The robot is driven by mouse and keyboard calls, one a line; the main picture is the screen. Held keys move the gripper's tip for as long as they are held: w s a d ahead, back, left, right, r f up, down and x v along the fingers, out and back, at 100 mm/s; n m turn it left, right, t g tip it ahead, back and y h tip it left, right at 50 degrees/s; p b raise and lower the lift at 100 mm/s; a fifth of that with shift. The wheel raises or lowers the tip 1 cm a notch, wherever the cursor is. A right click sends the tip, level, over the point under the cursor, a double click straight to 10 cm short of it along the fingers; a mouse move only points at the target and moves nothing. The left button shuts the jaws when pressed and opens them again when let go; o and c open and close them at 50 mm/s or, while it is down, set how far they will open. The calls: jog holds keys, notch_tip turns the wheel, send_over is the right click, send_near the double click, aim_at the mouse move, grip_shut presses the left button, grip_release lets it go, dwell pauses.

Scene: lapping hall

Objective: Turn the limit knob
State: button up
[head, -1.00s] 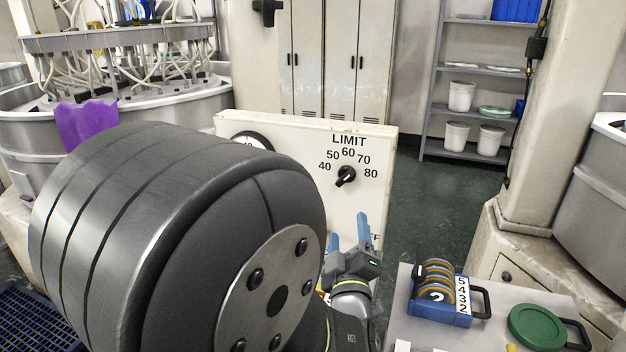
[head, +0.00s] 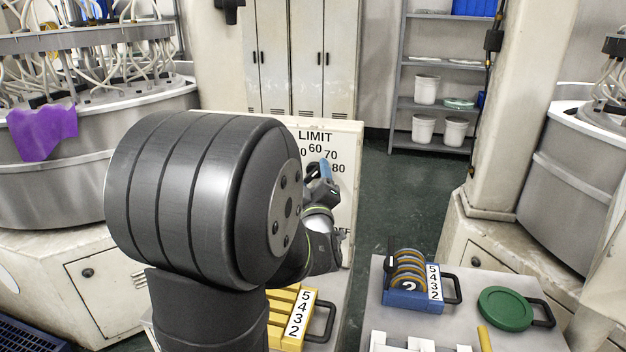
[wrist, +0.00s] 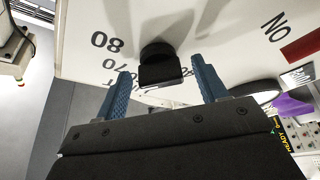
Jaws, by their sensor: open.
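The limit knob (wrist: 160,64) is black, with a flat grip bar, on a pale panel (head: 346,205) marked LIMIT with a numbered dial. In the head view my gripper (head: 324,170) is at the dial and covers most of the knob and part of the scale. In the wrist view the panel is upside down. There my gripper (wrist: 161,70) is open, with one blue finger on each side of the knob. Gaps show between the fingers and the knob. The knob's pointer mark cannot be made out now.
My large arm link covers the panel's left part in the head view. A bench in front holds a yellow numbered rack (head: 283,313), a blue rack with rings (head: 408,296) and a green round lid (head: 505,309). A purple cloth (head: 42,132) hangs on the machine at left.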

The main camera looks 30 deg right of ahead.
jog(key=shift+c, duration=0.3)
jog(key=c, duration=0.9)
jog(key=shift+w+a+f+m+g+h, duration=0.1)
jog(key=shift+m+g+h, duration=0.15)
jog(key=shift+m+h, duration=1.1)
jog(key=shift+s+m+g+h, duration=0.1)
jog(key=shift+m+g+h, duration=0.25)
jog(key=shift+m, duration=1.9)
jog(key=shift+w+a+f+m+g+h, duration=0.15)
jog(key=shift+m+h, duration=0.75)
jog(key=shift+m, duration=0.9)
jog(key=shift+d+r, duration=0.1)
jog(key=o, duration=1)
jog(key=shift+c, duration=0.2)
